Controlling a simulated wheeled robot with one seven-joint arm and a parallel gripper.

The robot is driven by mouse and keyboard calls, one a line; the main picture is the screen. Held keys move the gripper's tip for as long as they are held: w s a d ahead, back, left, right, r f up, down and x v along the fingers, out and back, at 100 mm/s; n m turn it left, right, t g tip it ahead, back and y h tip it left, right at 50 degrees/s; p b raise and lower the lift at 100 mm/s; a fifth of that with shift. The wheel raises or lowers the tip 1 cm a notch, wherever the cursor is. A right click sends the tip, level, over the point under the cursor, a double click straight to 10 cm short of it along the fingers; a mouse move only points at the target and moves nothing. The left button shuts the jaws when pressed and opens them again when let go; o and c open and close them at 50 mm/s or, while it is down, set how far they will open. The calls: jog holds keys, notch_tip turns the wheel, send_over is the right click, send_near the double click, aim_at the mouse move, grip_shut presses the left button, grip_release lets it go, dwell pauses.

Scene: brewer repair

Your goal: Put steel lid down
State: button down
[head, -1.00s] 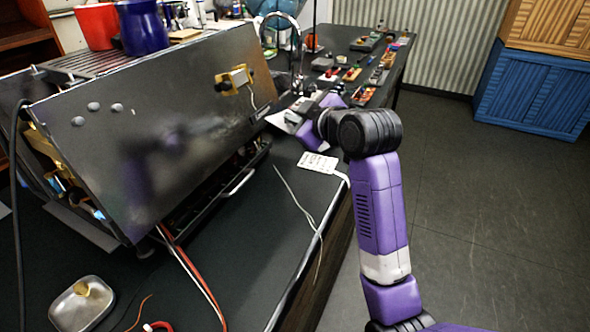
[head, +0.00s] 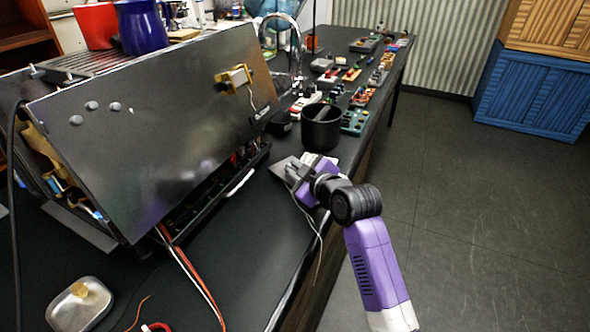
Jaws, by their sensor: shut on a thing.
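The steel lid (head: 279,166) is a thin, flat grey plate, low over the dark counter to the right of the open brewer. My gripper (head: 292,173) is shut on it at its right side. The fingers and wrist hide part of the lid. I cannot tell whether the lid touches the counter or hovers just above it.
The brewer's large tilted panel (head: 150,125) stands at the left. A black cup (head: 321,133) is just behind my gripper, with electronic modules (head: 355,121) beyond. A metal dish (head: 80,306) sits at the front left. Bare counter (head: 235,240) lies in front.

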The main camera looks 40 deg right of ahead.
jog(key=shift+f, duration=0.25)
jog(key=c, duration=1.5)
grip_release()
jog(key=shift+r, duration=0.25)
jog(key=shift+s+r, duration=0.1)
jog(key=shift+s, duration=0.15)
jog(key=v, duration=1.1)
jog(key=shift+s+a+r, duration=0.15)
jog(key=shift+s, duration=0.05)
